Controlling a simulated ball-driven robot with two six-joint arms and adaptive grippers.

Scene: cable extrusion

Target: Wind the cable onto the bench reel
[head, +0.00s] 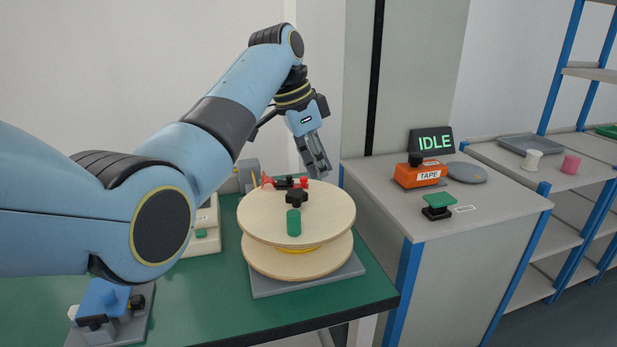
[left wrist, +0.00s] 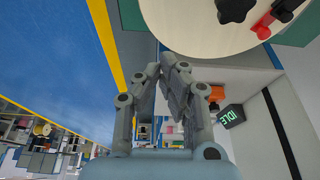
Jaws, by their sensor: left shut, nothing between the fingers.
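The bench reel (head: 270,212) has two round wooden flanges and stands on a grey base plate on the green bench. A narrow band of yellow cable (head: 298,249) shows between the flanges. My left gripper (head: 322,174) is above the far right edge of the reel, shut and empty. In the left wrist view its fingers (left wrist: 170,62) come together just below the flange (left wrist: 200,35), with the black knob (left wrist: 236,8) beyond. My right gripper is not in view.
Shelves (head: 540,160) hold a tray and spools. A blue device (head: 105,305) sits at the bench's front left. The bench front between is clear.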

